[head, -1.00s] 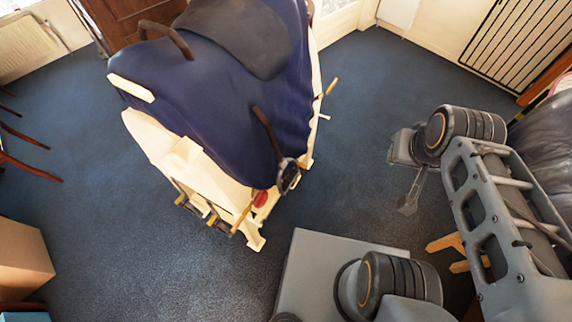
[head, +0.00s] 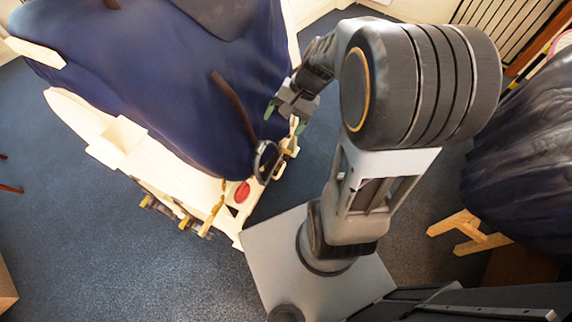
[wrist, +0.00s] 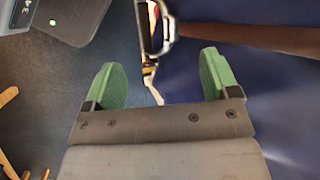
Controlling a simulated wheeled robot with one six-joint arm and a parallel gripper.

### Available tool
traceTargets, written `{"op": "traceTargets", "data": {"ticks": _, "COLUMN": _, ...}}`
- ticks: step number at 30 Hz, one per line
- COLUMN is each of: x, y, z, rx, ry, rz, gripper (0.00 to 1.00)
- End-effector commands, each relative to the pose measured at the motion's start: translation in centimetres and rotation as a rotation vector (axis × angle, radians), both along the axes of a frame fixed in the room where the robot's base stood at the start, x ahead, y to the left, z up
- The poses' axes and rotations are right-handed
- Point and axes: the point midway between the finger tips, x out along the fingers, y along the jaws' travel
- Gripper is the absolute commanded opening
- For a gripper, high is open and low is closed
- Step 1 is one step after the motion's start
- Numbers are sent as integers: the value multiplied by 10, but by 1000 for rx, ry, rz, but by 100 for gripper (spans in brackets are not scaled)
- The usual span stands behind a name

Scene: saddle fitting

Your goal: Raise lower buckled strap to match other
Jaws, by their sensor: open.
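A brown strap (head: 234,105) hangs down the near side of the blue-covered saddle (head: 160,75). A dark ring-like buckle or stirrup (head: 266,160) is at its lower end. In the wrist view the strap (wrist: 245,37) runs in from the right to a metal frame (wrist: 168,28) above the fingers. My gripper (head: 285,120) is open and empty, beside the saddle's right edge and close to the strap's lower end, apart from it in the wrist view (wrist: 164,80). Another dark strap end (head: 112,4) shows only in part at the top edge.
A cream wooden stand (head: 125,145) carries the saddle, with a red disc (head: 242,191) and small fittings low on its front. A dark padded item on wooden legs (head: 468,232) stands at the right. Blue carpet (head: 65,240) is clear at the lower left.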

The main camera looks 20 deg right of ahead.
Motion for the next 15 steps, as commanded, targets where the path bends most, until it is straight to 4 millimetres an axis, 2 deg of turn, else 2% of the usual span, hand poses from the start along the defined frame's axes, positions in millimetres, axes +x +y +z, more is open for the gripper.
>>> {"op": "traceTargets", "data": {"ticks": 1, "x": 10, "y": -10, "z": -64, "rx": 103, "ry": 75, "rz": -98, "gripper": 81}}
{"op": "traceTargets", "data": {"ticks": 3, "x": 24, "y": -21, "z": -113, "rx": 247, "ry": 155, "rz": -230, "gripper": 81}}
{"op": "traceTargets", "data": {"ticks": 9, "x": 56, "y": -71, "z": -249, "rx": 658, "ry": 305, "rz": -607, "gripper": 81}}
{"op": "traceTargets", "data": {"ticks": 12, "x": 64, "y": -100, "z": -311, "rx": 839, "ry": 338, "rz": -774, "gripper": 81}}
{"op": "traceTargets", "data": {"ticks": 15, "x": 66, "y": -126, "z": -365, "rx": 993, "ry": 348, "rz": -917, "gripper": 81}}
